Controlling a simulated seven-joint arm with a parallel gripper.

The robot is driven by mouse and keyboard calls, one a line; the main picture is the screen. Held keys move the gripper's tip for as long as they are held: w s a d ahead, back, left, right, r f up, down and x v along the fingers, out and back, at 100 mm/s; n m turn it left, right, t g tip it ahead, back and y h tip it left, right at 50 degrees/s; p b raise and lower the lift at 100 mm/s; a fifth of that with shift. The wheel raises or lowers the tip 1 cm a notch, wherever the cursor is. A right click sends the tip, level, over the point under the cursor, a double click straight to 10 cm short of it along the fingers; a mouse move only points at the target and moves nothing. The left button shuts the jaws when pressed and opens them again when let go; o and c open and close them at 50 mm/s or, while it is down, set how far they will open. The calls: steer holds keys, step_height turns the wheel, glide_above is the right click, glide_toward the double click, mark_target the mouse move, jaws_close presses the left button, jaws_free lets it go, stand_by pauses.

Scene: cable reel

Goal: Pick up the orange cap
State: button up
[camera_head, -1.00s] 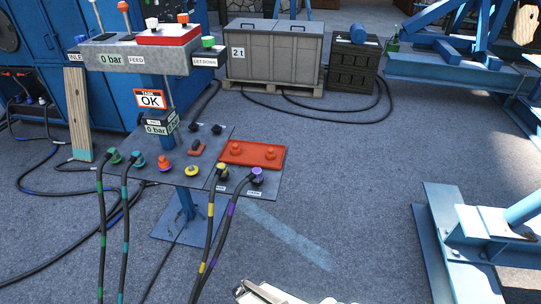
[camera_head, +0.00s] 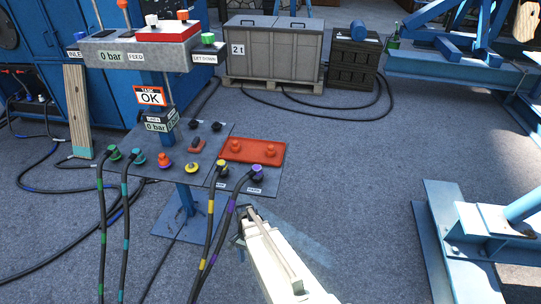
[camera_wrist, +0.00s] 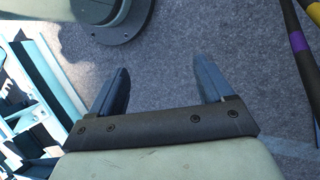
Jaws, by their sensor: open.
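An orange cap-like piece (camera_head: 164,160) sits on the grey panel (camera_head: 150,169) in the head view, between a teal connector and a yellow piece. Other orange or red-orange pieces are a knob (camera_head: 182,15) on the upper box and two knobs on a red plate (camera_head: 252,157), so I cannot be sure which is the cap. My gripper (camera_wrist: 162,78) is open and empty in the wrist view, over grey floor. In the head view its end is low, just right of the purple-banded cable and below the panel's right side. No orange cap shows in the wrist view.
Green-, teal-, yellow- and purple-banded cables hang from the panel's front edge; the purple-banded cable (camera_wrist: 298,42) passes at the right of the wrist view. The panel stands on a blue post (camera_head: 186,200). Blue steel frames (camera_head: 440,235) stand right. Floor between is clear.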

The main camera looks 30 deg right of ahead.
steer(key=w+d+r+m+t, duration=0.2)
steer(key=w+d+r+m, duration=0.5)
steer(key=w+d+r, duration=0.3)
step_height(320, 180, up, 18)
steer(key=r+m+t+h, duration=0.1)
steer(key=m+t+h, duration=0.1)
steer(key=t, duration=0.1)
glide_above(270, 146)
steer(key=f, duration=0.8)
steer(key=shift+a+f, duration=0.25)
steer(key=shift+f, duration=0.15)
steer(key=shift+d+f, duration=0.2)
steer(key=shift+f, duration=1.15)
steer(key=shift+d+f, duration=0.2)
steer(key=shift+f, duration=1.15)
steer(key=c, duration=1.2)
